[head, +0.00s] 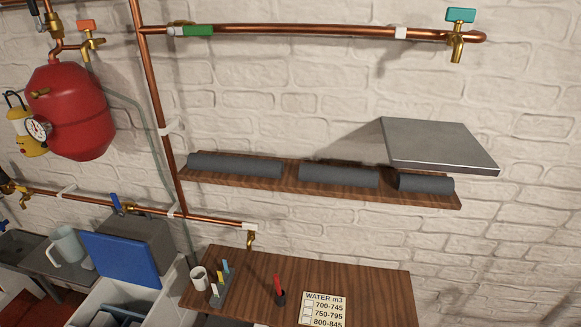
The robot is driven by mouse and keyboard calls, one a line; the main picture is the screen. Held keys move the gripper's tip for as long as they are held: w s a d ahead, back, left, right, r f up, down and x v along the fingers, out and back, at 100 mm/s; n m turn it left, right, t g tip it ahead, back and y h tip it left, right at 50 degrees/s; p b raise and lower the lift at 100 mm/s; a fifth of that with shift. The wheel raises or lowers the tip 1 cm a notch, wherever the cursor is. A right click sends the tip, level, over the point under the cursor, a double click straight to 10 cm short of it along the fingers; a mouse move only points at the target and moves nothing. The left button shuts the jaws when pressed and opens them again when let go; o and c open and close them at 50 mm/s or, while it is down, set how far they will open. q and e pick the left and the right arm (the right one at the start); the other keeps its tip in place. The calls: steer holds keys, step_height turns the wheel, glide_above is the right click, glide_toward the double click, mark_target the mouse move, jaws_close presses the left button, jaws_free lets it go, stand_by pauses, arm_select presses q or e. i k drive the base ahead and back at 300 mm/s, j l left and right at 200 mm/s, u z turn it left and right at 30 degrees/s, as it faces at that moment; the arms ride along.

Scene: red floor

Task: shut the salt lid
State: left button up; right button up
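A blue rectangular lid (120,257), which looks like the salt lid, stands raised and tilted at the lower left. It is at the back of a white open-topped bin (152,302), so the lid is open. Part of a darker blue item (118,318) shows inside the bin; the bin's lower part is cut off by the picture's bottom edge. No label for salt can be read. Neither of my grippers is in view.
A grey box (140,236) is behind the lid, with a grey-blue jug (68,246) to its left. A wooden table (350,283) holding a mug (198,278) stands right of the bin. A copper pipe (95,198) runs along the wall above.

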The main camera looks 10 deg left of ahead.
mark_target(130, 260)
steer(key=u, duration=1.1)
